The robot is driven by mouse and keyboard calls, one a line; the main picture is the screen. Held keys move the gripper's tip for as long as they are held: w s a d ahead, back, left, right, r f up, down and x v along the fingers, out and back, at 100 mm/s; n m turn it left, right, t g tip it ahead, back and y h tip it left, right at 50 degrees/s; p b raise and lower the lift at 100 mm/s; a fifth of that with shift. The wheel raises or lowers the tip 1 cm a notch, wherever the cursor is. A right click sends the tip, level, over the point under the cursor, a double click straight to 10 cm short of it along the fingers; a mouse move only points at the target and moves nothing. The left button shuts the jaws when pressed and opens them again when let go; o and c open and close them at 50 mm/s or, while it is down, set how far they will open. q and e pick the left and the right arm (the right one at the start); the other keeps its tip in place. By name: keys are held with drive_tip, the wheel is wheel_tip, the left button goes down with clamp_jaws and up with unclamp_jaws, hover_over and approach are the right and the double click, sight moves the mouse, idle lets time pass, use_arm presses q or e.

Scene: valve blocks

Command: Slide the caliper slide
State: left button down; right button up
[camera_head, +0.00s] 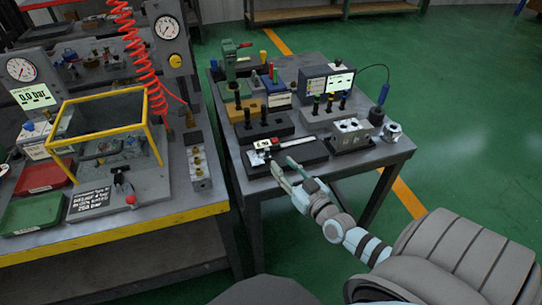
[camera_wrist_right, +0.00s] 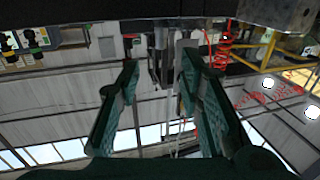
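The caliper (camera_head: 266,144), with a white display and a silver beam, lies on a dark flat block (camera_head: 310,153) near the front of the grey table. My right gripper (camera_head: 287,166) is at the table's front edge, just in front of the block, with its two pale teal fingers apart. In the right wrist view my right gripper (camera_wrist_right: 158,66) shows open, with nothing clearly held between the fingers. Slim grey metal parts show beyond and between the fingertips there; I cannot tell whether they belong to the caliper. My left gripper is not in view.
A silver valve block (camera_head: 350,135) stands right of the caliper. Behind are a dark block with knobs (camera_head: 264,127), a monitor box (camera_head: 327,83) and a green device (camera_head: 237,62). A second bench with a yellow-framed tank (camera_head: 108,135) stands at left. Green floor is clear at right.

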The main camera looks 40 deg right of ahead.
sight(268, 151)
drive_tip(key=w, duration=0.3)
drive_tip(key=w+b, duration=0.1)
drive_tip(key=w, duration=0.2)
drive_tip(key=shift+d+f, duration=0.1)
drive_tip(key=shift+f, duration=0.1)
drive_tip(key=shift+w+d+r+b, duration=0.15)
drive_tip(key=shift+w+b, duration=0.2)
drive_tip(key=shift+w, duration=0.25)
clamp_jaws()
